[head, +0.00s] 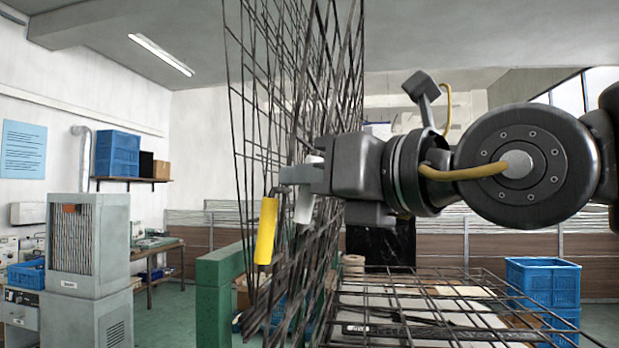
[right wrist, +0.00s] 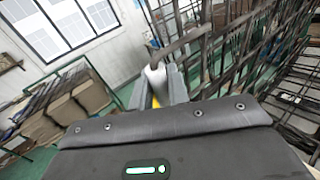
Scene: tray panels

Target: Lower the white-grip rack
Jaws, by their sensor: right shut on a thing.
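Several dark wire racks (head: 345,60) stand nearly upright and overlap at the middle of the head view. A white grip (head: 304,206) hangs at their front, partly hidden by my right gripper (head: 298,175), which is shut on it. In the right wrist view the white grip (right wrist: 155,76) sits between the two fingers (right wrist: 163,88). A yellow grip (head: 266,232) hangs just left of and below it. I cannot tell exactly which upright wires belong to the white-grip rack. My left gripper is not in view.
Another wire rack (head: 400,295) lies flat at the lower right, below my right arm. A green post (head: 212,300) stands left of the racks. Blue crates (head: 542,282) are stacked at the right. A grey cabinet (head: 88,240) stands at the left.

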